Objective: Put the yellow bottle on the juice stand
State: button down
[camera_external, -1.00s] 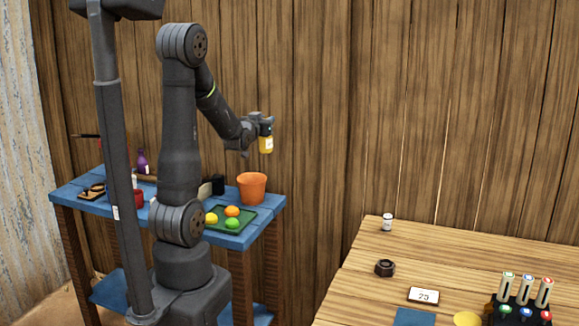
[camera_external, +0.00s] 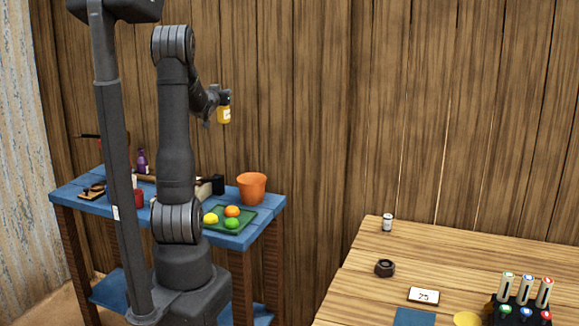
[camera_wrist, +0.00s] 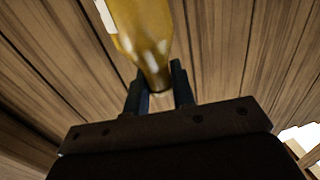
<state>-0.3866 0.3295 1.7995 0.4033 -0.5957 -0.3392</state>
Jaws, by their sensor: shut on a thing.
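The yellow bottle (camera_external: 224,115) has a pale label and is held in the air by my gripper (camera_external: 224,98), high above the blue table. In the wrist view my gripper's two dark fingers (camera_wrist: 160,92) are shut on the narrow end of the yellow bottle (camera_wrist: 146,35). The bottle's far part runs out of the top of that view. I cannot tell which thing is the juice stand.
The blue table (camera_external: 262,213) at the left bears an orange bucket (camera_external: 252,187), a green tray (camera_external: 250,222) with fruit, and a purple bottle (camera_external: 142,161). A wooden table (camera_external: 450,262) at the right holds a small white bottle (camera_external: 387,223), a dark nut (camera_external: 385,268) and a "25" card (camera_external: 424,295).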

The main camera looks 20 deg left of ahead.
jog(key=s+a+f+n+g+y, duration=0.1)
jog(key=s+a+y, duration=0.15)
jog(key=a, duration=1.25)
jog(key=s+a+f+n+y, duration=0.1)
jog(key=s+a+n+y, duration=0.15)
jog(key=a, duration=1.25)
notch_tip(320, 180, down, 22)
jog(key=h, duration=0.1)
jog(key=shift+s+d+f+m, duration=0.25)
jog(key=shift+s+d+m, duration=0.1)
jog(key=shift+m, duration=0.1)
jog(key=shift+f, duration=0.35)
jog(key=c, duration=1.1)
grip_release()
jog(key=shift+c, duration=0.2)
jog(key=shift+s+f, duration=0.1)
jog(key=v, duration=0.7)
jog(key=shift+s, duration=0.15)
jog(key=shift+d, duration=0.1)
